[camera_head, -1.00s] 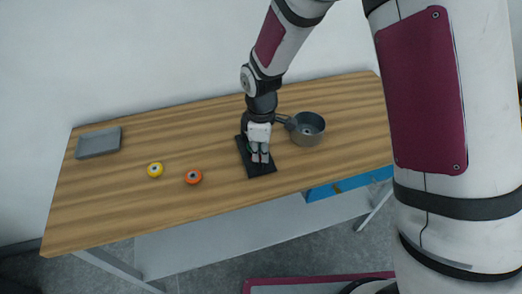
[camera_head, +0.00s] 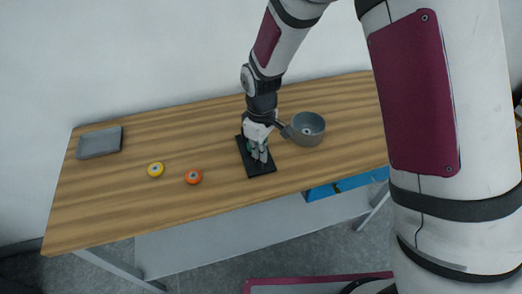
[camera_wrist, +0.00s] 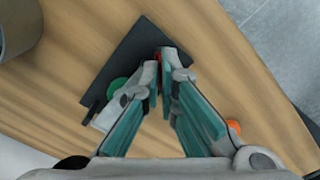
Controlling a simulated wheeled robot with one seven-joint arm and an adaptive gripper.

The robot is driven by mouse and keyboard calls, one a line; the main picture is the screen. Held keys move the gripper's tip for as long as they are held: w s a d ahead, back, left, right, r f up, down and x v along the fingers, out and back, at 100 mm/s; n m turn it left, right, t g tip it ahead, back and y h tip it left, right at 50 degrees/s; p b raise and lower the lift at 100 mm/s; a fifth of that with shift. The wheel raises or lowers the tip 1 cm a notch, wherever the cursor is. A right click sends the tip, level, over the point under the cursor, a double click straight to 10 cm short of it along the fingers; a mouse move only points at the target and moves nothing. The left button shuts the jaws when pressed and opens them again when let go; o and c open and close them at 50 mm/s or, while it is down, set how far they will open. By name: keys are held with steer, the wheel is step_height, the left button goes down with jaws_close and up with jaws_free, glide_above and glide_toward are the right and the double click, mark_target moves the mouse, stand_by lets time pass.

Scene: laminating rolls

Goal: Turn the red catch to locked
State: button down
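The black base plate (camera_head: 262,169) lies on the table and also shows in the wrist view (camera_wrist: 134,50). My gripper (camera_head: 260,157) is down over it, pointing at the plate. In the wrist view, my fingertips (camera_wrist: 160,62) are close together with a small bit of the red catch (camera_wrist: 159,79) between them. The fingers hide most of the catch, so its exact angle cannot be read. A green round part (camera_wrist: 117,87) sits on the plate beside my left finger.
A grey pot (camera_head: 307,129) stands close right of the plate. An orange roll (camera_head: 193,176) and a yellow roll (camera_head: 155,169) lie to the left. A grey tray (camera_head: 99,142) is at the far left of the wooden table (camera_head: 110,205). Free table lies between.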

steer(key=m, duration=0.4)
steer(key=shift+m+p, duration=0.3)
steer(key=shift+m, duration=1.6)
steer(key=shift+m+p, duration=0.3)
steer(key=c, duration=1.9)
jaws_free()
steer(key=shift+r, duration=0.15)
step_height(320, 180, up, 12)
steer(key=shift+f, duration=0.1)
